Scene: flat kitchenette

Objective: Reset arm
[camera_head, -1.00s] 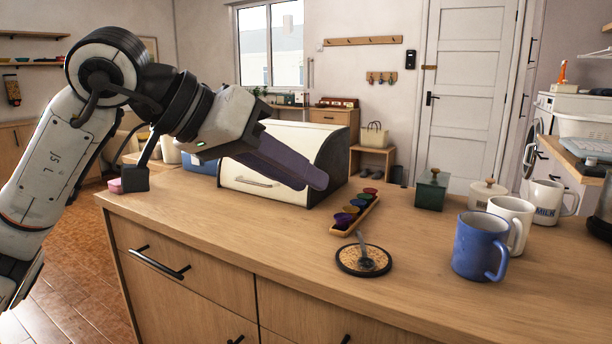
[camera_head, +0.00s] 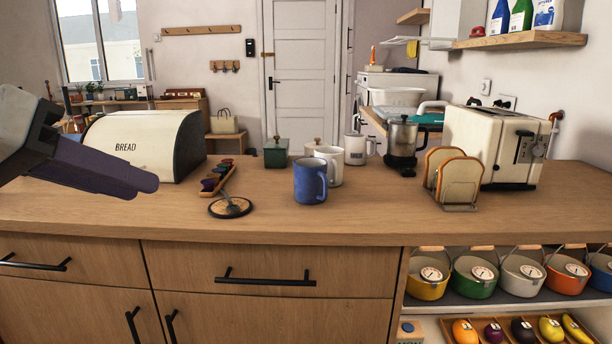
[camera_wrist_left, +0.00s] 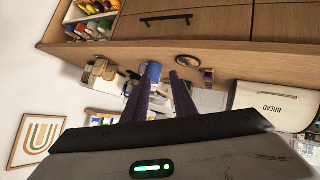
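My left gripper (camera_head: 148,184) reaches in from the left edge in the head view, its dark purple fingers in front of the cream bread bin (camera_head: 150,138). In the left wrist view the two fingers of my left gripper (camera_wrist_left: 159,76) stand apart with nothing held between them. The bread bin also shows there, at the right (camera_wrist_left: 272,98). I cannot tell from the head view how far the fingers are from the bin. My right gripper is in neither view.
Below right, a shelf holds several coloured pots (camera_head: 475,277). The counter's front middle is clear.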

